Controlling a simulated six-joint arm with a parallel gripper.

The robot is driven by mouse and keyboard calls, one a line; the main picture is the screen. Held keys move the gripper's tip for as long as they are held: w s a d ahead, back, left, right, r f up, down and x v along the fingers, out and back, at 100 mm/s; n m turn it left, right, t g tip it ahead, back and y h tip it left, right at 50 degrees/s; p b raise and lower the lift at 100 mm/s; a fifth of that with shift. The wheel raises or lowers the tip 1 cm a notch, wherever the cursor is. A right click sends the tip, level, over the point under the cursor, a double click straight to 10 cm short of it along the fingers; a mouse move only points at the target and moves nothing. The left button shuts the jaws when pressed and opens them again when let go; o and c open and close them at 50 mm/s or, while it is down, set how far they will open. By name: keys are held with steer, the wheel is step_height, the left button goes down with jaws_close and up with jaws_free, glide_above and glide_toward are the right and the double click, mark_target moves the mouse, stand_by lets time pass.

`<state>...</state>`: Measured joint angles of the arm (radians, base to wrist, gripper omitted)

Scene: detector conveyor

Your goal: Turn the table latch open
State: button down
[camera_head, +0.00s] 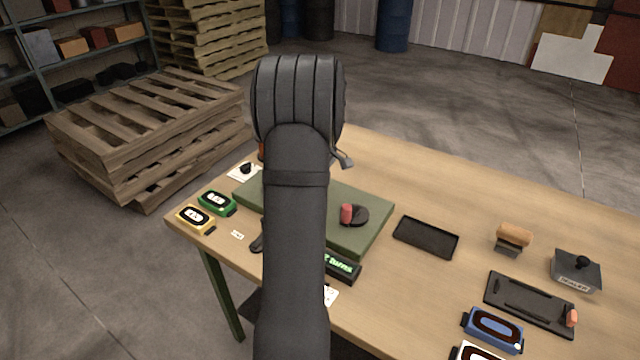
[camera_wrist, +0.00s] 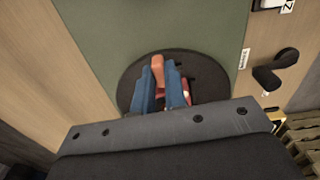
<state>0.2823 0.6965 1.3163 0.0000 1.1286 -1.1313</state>
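My gripper (camera_wrist: 162,80) shows in the wrist view as two blue fingers over a dark round disc (camera_wrist: 130,88). A salmon-coloured handle (camera_wrist: 158,62) stands on the disc between the fingers. I cannot tell whether the fingers press on it or only stand beside it. A darker red part (camera_wrist: 187,93) shows by the right finger. In the head view my arm hides the gripper. That view shows a black disc (camera_head: 358,217) with a red knob (camera_head: 347,213) on a green panel (camera_head: 350,240); I cannot tell whether it is the same disc. Which part is the latch is not marked.
A black lever (camera_wrist: 272,77) stands beside the green panel (camera_wrist: 195,25) in the wrist view. The table (camera_head: 450,180) also holds a black tray (camera_head: 426,237), a wooden-handled stamp (camera_head: 513,238), a grey box (camera_head: 576,270) and colored devices. Pallets (camera_head: 140,130) stand behind left.

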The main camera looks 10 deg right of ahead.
steer(key=shift+m, duration=0.3)
steer(key=m, duration=0.3)
steer(key=shift+m, duration=0.3)
steer(key=m, duration=0.4)
steer(key=shift+a+m, duration=0.15)
steer(key=shift+m, duration=0.15)
steer(key=m, duration=0.9)
steer(key=shift+a+r, duration=0.1)
steer(key=shift+a, duration=0.05)
steer(key=c, duration=1.5)
jaws_free()
steer(key=shift+o, duration=0.2)
